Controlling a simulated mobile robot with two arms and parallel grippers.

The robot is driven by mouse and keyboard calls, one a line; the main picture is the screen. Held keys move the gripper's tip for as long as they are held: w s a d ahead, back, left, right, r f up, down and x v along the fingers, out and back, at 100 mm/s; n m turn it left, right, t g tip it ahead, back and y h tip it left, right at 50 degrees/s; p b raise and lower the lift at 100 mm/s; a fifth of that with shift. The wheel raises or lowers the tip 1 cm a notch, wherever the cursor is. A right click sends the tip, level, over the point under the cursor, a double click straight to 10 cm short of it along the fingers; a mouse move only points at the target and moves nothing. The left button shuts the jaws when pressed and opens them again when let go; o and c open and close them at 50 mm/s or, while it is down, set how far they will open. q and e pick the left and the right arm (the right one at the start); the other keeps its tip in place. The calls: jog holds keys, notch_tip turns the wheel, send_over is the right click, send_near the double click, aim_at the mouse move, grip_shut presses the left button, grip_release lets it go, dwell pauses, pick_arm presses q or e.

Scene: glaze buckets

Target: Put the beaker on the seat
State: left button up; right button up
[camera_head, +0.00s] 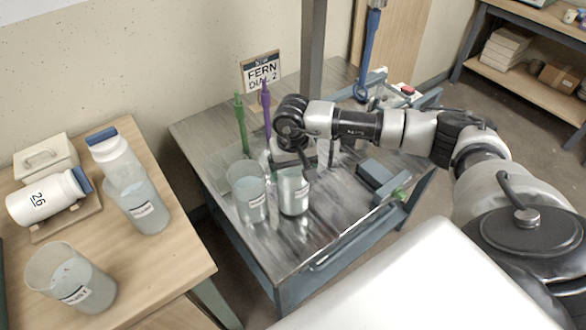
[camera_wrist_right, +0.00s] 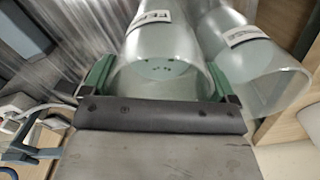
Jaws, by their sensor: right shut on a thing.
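My right gripper (camera_head: 292,168) reaches over the metal worktable and is shut on a clear beaker (camera_head: 293,192) with a white label. In the right wrist view the held beaker (camera_wrist_right: 160,68) sits upright between the green fingertips. I cannot tell whether its base touches the table. A second labelled beaker (camera_head: 249,192) stands close on its left; it also shows in the right wrist view (camera_wrist_right: 262,62). Two more beakers (camera_head: 142,202) (camera_head: 70,280) stand on the wooden table at left. I cannot make out which part is the seat. My left gripper is out of view.
The metal worktable (camera_head: 215,155) has a grey post, green and purple upright tools (camera_head: 240,122), and a sign (camera_head: 262,72) at the back. A blue-grey block (camera_head: 380,180) lies at right. White jars with blue lids (camera_head: 45,197) are on the wooden table (camera_head: 150,265).

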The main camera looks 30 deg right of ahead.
jog(key=shift+w+f, duration=0.1)
jog(key=shift+f, duration=0.35)
jog(key=shift+f, duration=0.1)
jog(key=o, duration=1.6)
